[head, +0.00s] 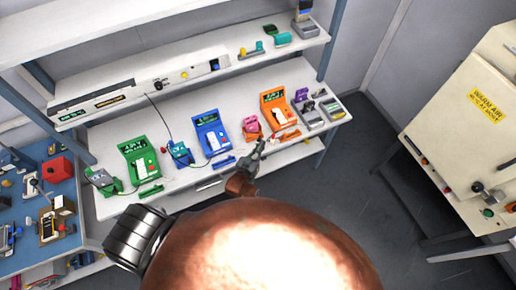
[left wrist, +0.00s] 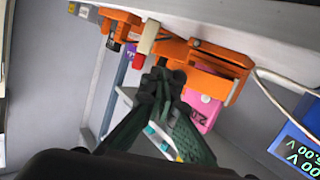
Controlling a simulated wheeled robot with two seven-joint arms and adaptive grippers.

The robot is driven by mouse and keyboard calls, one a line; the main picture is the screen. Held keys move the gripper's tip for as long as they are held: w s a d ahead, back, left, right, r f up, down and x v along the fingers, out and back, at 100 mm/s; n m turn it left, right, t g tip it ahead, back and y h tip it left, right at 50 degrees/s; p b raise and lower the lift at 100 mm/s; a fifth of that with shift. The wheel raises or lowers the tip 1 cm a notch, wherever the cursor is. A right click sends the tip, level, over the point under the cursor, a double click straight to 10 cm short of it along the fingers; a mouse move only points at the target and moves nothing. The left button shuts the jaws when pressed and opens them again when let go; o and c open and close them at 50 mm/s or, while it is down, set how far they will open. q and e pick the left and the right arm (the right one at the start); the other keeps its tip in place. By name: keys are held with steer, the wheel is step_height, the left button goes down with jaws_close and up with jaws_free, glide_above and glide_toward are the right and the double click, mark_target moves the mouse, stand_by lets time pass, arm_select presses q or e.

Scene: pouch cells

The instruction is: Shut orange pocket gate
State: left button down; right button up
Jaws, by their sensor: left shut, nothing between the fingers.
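The orange pocket unit (head: 276,106) stands toward the right of the white bench in the head view, with a green display and a pale cell in it. A low orange bar (head: 287,136), apparently its gate, lies at its front. In the left wrist view orange parts (left wrist: 220,62) of the unit show close up and tilted; I cannot tell how far the gate is open. My left gripper (head: 259,151) is shut and empty at the bench's front edge, just left of the bar. Its dark fingertips (left wrist: 161,82) overlap the orange parts; contact is unclear. My right gripper is out of view.
A pink device (head: 251,127) sits close left of the orange unit. Blue (head: 211,133) and green (head: 138,160) pocket units stand farther left, with cables between. Small grey trays (head: 331,108) are at right. A shelf (head: 190,70) runs above; the floor in front is clear.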

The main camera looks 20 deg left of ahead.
arm_select(q)
steer(key=shift+w+d+f, duration=0.1)
steer(key=shift+w+d, duration=0.05)
steer(key=shift+w, duration=0.7)
steer(key=shift+w+f+b, duration=0.1)
steer(key=shift+w+b, duration=0.4)
steer(key=shift+w, duration=1.05)
